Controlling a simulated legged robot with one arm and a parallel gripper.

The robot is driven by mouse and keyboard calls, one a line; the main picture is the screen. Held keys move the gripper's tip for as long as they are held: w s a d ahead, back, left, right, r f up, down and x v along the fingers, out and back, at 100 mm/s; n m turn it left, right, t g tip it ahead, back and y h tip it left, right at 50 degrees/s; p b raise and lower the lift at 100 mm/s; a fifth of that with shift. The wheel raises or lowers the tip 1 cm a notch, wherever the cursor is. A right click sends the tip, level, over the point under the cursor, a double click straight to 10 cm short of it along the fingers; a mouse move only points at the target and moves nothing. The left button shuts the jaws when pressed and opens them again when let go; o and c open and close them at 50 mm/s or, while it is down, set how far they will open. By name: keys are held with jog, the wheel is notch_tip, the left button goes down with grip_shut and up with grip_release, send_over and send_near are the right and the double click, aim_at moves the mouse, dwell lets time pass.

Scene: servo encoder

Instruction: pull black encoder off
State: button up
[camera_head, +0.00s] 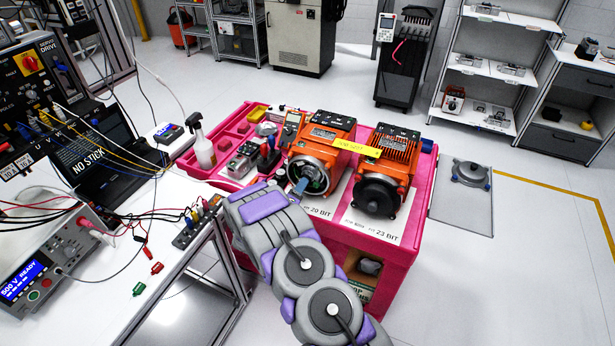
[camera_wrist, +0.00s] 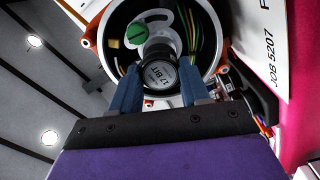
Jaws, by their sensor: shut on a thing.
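The black encoder (camera_wrist: 160,72), marked "17 BIT", sits inside the round open housing of the left orange motor, in the wrist view. My gripper (camera_wrist: 157,88) has its two blue fingers on either side of the encoder, shut on it. Coloured wires (camera_wrist: 188,35) and a green round part (camera_wrist: 137,35) show beside the encoder inside the housing. In the head view the left orange motor (camera_head: 327,135) stands on the pink cart, and my gripper (camera_head: 301,186) reaches into its open end. The encoder is mostly hidden there by my gripper.
A second orange motor (camera_head: 395,150) with a black end cover stands just to the right on the pink cart (camera_head: 405,258). A bench (camera_head: 110,305) with wires and a power unit (camera_head: 45,262) stands at left.

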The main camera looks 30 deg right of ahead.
jog(key=shift+p+v, duration=0.7)
jog(key=shift+v, duration=2.2)
